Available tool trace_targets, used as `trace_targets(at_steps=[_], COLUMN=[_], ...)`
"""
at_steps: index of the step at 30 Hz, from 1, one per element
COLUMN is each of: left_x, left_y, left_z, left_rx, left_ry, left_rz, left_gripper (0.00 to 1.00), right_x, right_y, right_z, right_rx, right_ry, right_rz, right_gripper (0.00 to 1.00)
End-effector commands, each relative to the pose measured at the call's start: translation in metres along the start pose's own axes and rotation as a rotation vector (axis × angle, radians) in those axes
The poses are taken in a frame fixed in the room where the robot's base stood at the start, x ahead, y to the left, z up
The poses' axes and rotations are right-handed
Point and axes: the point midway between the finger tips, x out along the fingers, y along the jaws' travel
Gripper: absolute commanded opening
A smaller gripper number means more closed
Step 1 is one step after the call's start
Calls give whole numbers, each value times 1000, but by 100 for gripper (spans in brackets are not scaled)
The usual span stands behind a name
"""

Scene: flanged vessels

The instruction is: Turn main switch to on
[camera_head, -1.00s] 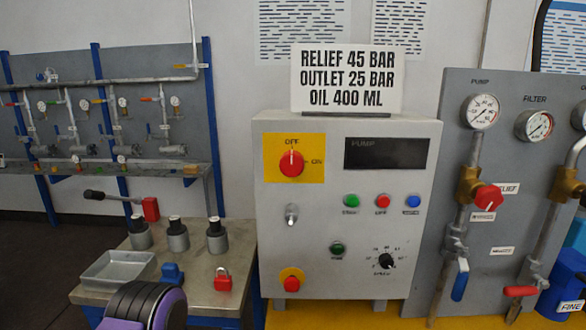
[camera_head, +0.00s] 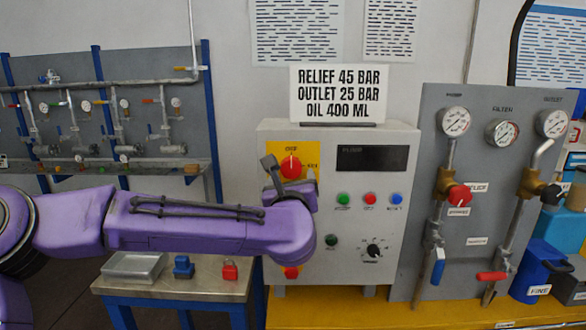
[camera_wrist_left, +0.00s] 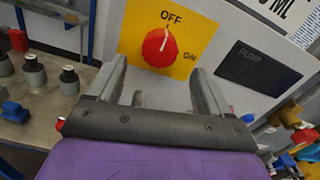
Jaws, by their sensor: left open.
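The main switch is a red round knob (camera_head: 291,167) on a yellow plate (camera_head: 312,151) at the upper left of the grey control box (camera_head: 340,225). In the left wrist view the knob (camera_wrist_left: 159,47) has its white mark at OFF, with ON to its right. My left gripper (camera_head: 290,170) is in front of the switch. In the left wrist view its two fingers (camera_wrist_left: 160,75) are apart and empty, one on each side below the knob, and do not visibly touch it. My right gripper is not in view.
Below the switch, the box has green, red and blue buttons (camera_head: 369,199) and a dark dial (camera_head: 374,250). A red button (camera_head: 291,272) sits low, partly behind my left arm. Gauges and pipes with valves (camera_head: 455,122) stand to the right. A low table (camera_head: 200,285) is at left.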

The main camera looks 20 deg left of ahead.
Motion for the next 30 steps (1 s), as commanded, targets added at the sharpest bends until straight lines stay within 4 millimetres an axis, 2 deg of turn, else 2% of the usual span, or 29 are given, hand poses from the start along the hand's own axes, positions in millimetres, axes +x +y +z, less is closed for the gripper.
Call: trace_targets(at_steps=[1,3,9,19,24,30], left_x=[13,28,58,64,64,64], left_y=[0,0,0,1,1,1], left_z=[4,4,2,-1,-1,-1], left_rx=[3,3,5,7,7,7], left_ry=[2,3,1,1,1,1], left_rz=[3,3,1,0,0,0], left_gripper=[80,80,80,80,25,24], right_x=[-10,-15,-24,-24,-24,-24], right_y=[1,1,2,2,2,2], right_z=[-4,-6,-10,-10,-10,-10], right_rx=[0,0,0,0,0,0], right_ry=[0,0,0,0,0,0], right_rz=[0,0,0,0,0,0], right_gripper=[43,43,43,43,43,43])
